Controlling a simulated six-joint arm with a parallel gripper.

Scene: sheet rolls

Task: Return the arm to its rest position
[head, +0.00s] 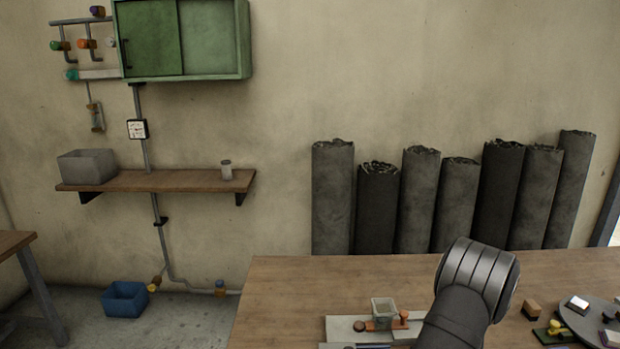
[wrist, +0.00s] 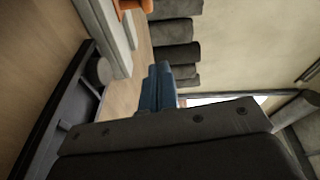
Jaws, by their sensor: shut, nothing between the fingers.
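My gripper (wrist: 157,72) shows in the wrist view as narrow blue-grey fingers past the dark gripper body. The fingers are together with nothing held between them. In the head view only part of my arm shows, raised over the front of the wooden table (head: 300,290); the fingers cannot be made out there. In the wrist view the fingers are apart from the sheet rolls (wrist: 175,52) behind them.
Several dark sheet rolls (head: 332,200) lean on the wall behind the table. A round grey tray (head: 575,318) with small items is at the right. The table's left part is clear.

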